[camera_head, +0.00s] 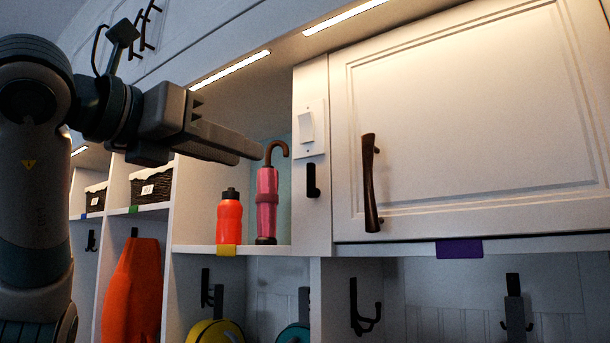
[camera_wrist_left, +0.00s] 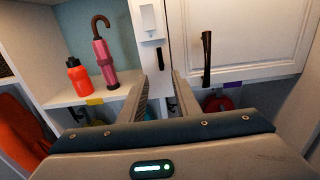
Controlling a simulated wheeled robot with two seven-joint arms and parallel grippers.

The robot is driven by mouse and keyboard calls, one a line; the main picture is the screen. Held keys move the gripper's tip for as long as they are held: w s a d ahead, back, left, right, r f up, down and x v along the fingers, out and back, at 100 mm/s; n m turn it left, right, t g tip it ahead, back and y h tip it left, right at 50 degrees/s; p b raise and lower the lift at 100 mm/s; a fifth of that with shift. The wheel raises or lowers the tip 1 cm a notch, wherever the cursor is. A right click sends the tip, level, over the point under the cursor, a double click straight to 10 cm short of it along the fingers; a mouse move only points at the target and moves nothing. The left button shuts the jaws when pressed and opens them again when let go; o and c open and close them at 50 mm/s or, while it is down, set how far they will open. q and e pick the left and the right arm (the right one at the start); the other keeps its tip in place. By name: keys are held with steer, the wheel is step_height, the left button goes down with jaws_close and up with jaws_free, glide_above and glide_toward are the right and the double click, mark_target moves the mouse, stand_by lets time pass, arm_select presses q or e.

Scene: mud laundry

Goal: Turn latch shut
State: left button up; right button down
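The latch (camera_head: 313,180) is a small dark vertical piece on the white post left of the cabinet door; it also shows in the left wrist view (camera_wrist_left: 159,57). The white cabinet door (camera_head: 465,125) looks closed against its frame and has a dark handle (camera_head: 370,183). My left gripper (camera_head: 258,154) points right, up and left of the latch in the head view. In the left wrist view its two fingers (camera_wrist_left: 162,88) stand apart with nothing between them, and the latch lies beyond the gap. My right gripper is out of view.
A white switch plate (camera_head: 308,129) sits just above the latch. A red bottle (camera_head: 230,217) and a pink umbrella (camera_head: 266,203) stand on the shelf left of the post. Dark hooks (camera_head: 362,310) hang below. The space before the door is clear.

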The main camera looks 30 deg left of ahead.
mark_target(309, 176)
arm_select(q)
steer(key=w+p, duration=0.2)
steer(key=w, duration=0.3)
steer(key=w+d+p, duration=0.1)
steer(key=w+p, duration=0.1)
steer(key=w, duration=0.3)
steer(key=w+d+p, duration=0.1)
steer(key=w+p, duration=0.2)
steer(key=w, duration=0.2)
steer(key=shift+w+d+r, duration=0.1)
steer(key=shift+w, duration=0.85)
steer(key=shift+d, duration=0.1)
jaws_close()
